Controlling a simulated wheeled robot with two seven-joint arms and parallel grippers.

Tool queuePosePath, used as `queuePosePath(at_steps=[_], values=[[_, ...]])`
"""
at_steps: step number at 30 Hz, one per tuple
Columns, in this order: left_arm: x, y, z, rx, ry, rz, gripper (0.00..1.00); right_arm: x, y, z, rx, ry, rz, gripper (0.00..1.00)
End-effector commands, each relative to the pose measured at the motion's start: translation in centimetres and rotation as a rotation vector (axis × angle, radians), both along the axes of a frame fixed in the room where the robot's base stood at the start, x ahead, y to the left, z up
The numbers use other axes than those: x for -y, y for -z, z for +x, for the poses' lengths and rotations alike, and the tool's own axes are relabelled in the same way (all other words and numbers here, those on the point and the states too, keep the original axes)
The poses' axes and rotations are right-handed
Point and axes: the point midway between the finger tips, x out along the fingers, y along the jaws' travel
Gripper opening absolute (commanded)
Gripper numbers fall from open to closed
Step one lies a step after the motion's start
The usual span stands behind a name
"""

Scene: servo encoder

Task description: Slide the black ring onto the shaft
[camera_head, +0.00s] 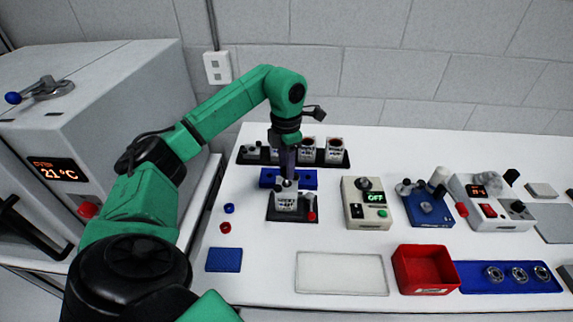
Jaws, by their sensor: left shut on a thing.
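My left gripper (287,172) reaches down from above, directly over a white servo-like unit (286,201) with dark print. The unit stands upright in a black fixture (278,216). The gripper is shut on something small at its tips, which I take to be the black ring. The ring is too small and too covered by the fingers to make out clearly. The shaft at the top of the unit is also mostly hidden by the fingertips, so I cannot tell whether the ring is around it or above it. My right gripper is not in view.
A blue ring (229,208) and a red ring (225,227) lie left of the fixture. A blue block (268,178) and a black rack (242,160) of white units stand behind. A tester reading OFF (354,211), a white tray (341,283) and a red bin (425,276) are nearby.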

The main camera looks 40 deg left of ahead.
Motion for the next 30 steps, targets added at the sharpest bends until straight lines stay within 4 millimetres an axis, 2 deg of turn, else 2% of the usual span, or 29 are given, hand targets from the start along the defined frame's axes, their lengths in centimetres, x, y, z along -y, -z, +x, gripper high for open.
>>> queuePosePath(at_steps=[30], values=[[-0.1,2.4,0.0,-0.001,0.0,0.0,0.0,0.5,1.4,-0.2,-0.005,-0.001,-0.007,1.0]])
